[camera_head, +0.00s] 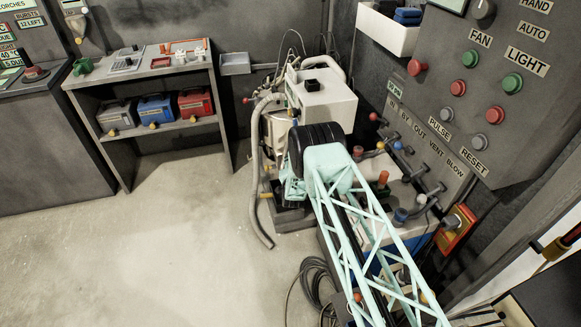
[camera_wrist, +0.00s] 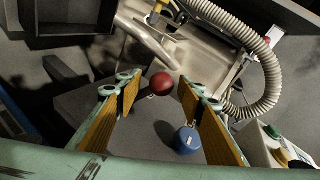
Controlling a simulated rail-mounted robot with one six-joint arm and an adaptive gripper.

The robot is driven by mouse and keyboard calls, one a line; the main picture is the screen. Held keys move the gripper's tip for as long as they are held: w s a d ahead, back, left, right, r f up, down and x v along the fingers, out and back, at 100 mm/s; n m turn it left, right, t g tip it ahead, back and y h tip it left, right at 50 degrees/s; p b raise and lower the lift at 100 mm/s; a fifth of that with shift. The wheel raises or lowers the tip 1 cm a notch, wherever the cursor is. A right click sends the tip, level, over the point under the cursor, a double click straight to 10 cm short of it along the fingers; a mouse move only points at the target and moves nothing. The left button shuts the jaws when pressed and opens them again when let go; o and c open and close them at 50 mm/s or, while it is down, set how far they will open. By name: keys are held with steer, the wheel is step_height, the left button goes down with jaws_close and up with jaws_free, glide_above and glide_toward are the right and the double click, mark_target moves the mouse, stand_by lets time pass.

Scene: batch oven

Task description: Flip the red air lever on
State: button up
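In the wrist view a red ball knob (camera_wrist: 161,84) shows between the fingertips of my gripper (camera_wrist: 158,92). The two fingers, with yellow-brown pads, are apart, and I see no contact with the knob. I cannot tell whether the knob is between the pads or beyond them. A blue tagged cylinder (camera_wrist: 187,140) is near the right finger. In the head view my arm hides most of the gripper, beside the white machine (camera_head: 325,100). Several red knobs show there, one (camera_head: 373,117) near the labelled valve panel; I cannot tell which matches the wrist view's knob.
A ribbed hose (camera_wrist: 262,62) curves close to the right finger. In the head view a grey hose (camera_head: 256,190) runs down the machine's left side. Valve handles (camera_head: 416,172) and a button panel (camera_head: 480,100) stand to the right. The floor at left (camera_head: 160,245) is clear.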

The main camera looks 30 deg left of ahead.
steer(key=shift+s+a+r, duration=0.1)
steer(key=shift+s, duration=0.05)
steer(key=shift+s, duration=0.35)
steer(key=v, duration=1.1)
steer(key=shift+d, duration=0.35)
steer(key=shift+w+r, duration=0.1)
steer(key=shift+r, duration=0.1)
